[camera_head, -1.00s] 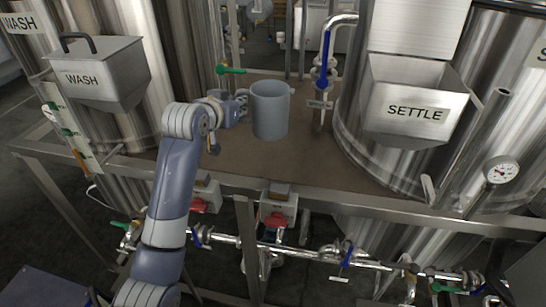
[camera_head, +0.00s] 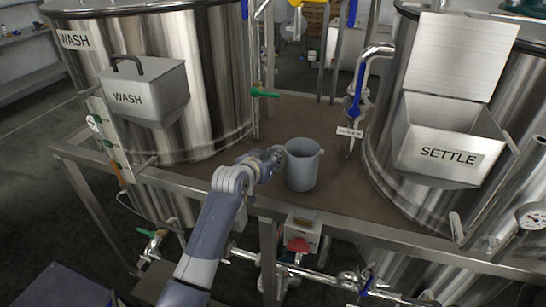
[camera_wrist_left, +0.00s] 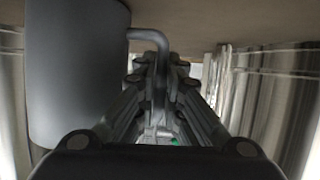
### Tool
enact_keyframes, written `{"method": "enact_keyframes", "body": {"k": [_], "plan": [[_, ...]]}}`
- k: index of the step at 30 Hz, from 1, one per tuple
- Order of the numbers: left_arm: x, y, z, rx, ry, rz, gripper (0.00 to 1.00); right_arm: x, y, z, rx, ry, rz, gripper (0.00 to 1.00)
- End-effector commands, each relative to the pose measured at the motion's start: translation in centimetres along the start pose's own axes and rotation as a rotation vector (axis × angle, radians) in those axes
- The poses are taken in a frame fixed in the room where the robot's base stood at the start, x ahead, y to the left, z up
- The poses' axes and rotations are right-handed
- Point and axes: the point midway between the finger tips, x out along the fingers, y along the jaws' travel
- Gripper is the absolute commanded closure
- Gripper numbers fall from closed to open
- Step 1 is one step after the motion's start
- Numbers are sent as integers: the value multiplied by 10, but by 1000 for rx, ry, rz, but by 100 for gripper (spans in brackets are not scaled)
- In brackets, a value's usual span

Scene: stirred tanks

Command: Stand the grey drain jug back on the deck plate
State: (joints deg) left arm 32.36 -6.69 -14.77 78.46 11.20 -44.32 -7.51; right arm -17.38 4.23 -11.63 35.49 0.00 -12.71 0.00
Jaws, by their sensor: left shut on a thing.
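The grey drain jug (camera_head: 302,166) is upright at the brown deck plate (camera_head: 345,197), between the WASH tank and the SETTLE tank. I cannot tell whether its base touches the plate. My left gripper (camera_head: 276,156) is at the jug's left side, shut on its handle. In the left wrist view the jug (camera_wrist_left: 75,75) fills the upper left, and its handle (camera_wrist_left: 158,62) runs between the fingers of the left gripper (camera_wrist_left: 155,95). My right gripper is not in view.
The WASH tank (camera_head: 215,75) stands left with a WASH box (camera_head: 150,95). The SETTLE tank (camera_head: 385,165) stands right with an open SETTLE box (camera_head: 445,150). A green-handled valve (camera_head: 264,93) and a blue-handled pipe (camera_head: 356,90) are behind the jug. A metal rail (camera_head: 330,228) edges the deck.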

Motion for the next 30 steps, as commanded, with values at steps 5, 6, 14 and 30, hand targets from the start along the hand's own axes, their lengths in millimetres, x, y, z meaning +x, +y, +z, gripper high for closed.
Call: {"method": "enact_keyframes", "body": {"k": [5, 6, 14, 30], "plan": [[0, 0, 0, -1, 1, 0, 100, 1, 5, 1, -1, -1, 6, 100], [1, 0, 1, -1, 1, 0, 100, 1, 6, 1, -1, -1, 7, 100], [1, 0, 3, 0, -1, 0, 71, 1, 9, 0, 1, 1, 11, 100], [-24, 0, 1, -1, 1, -1, 71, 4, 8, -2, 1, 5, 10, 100]]}}
